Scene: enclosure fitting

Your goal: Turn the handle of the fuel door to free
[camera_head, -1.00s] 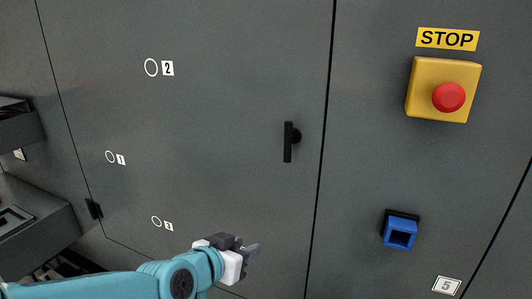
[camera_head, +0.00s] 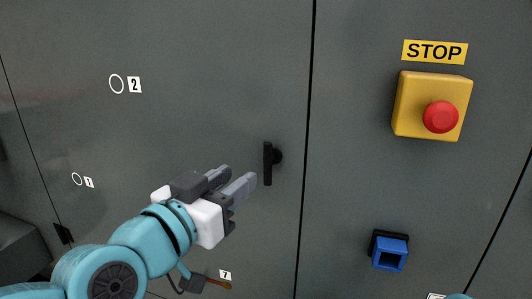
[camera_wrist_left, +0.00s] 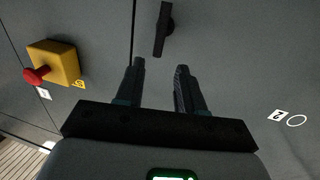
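The door handle (camera_head: 268,163) is a black upright bar on a round hub, near the right edge of the grey door (camera_head: 190,120). In the left wrist view the handle (camera_wrist_left: 164,28) lies beyond the fingertips, roughly in line with the gap between them. My left gripper (camera_head: 238,178) is open and empty, just to the left of the handle in the head view and apart from it. The left wrist view shows the left gripper's two fingers (camera_wrist_left: 160,66) spread. My right gripper is not in view.
A yellow box with a red stop button (camera_head: 440,117) sits on the panel to the right, under a STOP label (camera_head: 434,51). A blue socket (camera_head: 389,252) is below it. A black hinge (camera_head: 62,233) is at the door's left edge. The door face around the handle is clear.

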